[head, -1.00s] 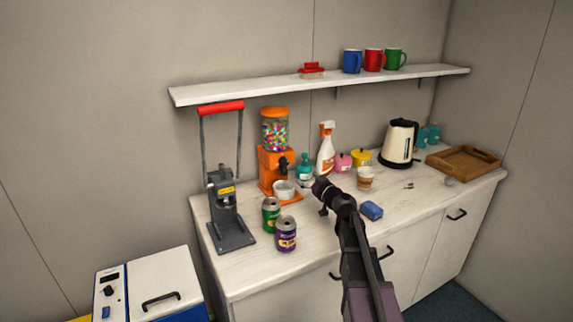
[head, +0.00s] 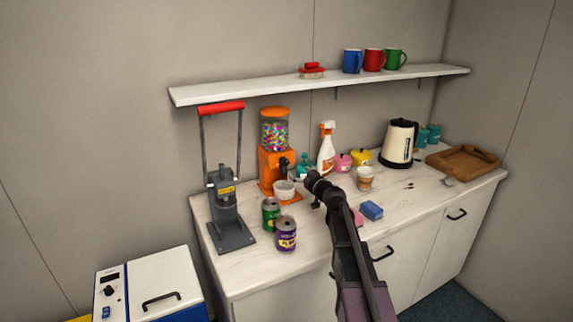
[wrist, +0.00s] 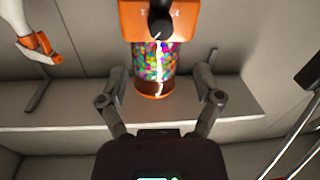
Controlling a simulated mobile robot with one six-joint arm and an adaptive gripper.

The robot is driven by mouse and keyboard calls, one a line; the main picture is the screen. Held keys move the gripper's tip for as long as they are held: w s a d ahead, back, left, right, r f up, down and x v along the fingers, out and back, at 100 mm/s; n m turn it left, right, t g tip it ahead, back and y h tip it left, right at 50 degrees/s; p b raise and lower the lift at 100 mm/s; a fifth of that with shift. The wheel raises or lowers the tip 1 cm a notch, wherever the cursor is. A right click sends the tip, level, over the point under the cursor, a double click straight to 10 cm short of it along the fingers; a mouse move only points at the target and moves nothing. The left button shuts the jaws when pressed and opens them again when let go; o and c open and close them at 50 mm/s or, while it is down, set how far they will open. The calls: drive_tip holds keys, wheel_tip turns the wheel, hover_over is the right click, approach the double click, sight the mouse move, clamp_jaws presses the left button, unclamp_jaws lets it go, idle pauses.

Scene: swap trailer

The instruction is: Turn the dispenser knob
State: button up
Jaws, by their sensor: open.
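The orange dispenser (head: 270,172) stands on the counter, with a clear jar of colourful candy on top. Its black knob (head: 284,164) is on the front, above a white cup (head: 284,190). In the wrist view the dispenser (wrist: 128,20) appears upside down, with the knob (wrist: 162,27) near the top middle. My gripper (head: 314,186) is in front of and to the right of the dispenser, apart from the knob. In the wrist view my gripper (wrist: 160,84) is open and empty, its fingers spread to either side of the candy jar.
A lever press (head: 228,205) stands left of the dispenser. A green can (head: 271,215) and a purple can (head: 286,234) stand in front of it. A shelf (head: 320,84) runs above.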

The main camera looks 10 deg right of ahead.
sight(286, 163)
drive_tip(key=x, duration=0.9)
clamp_jaws()
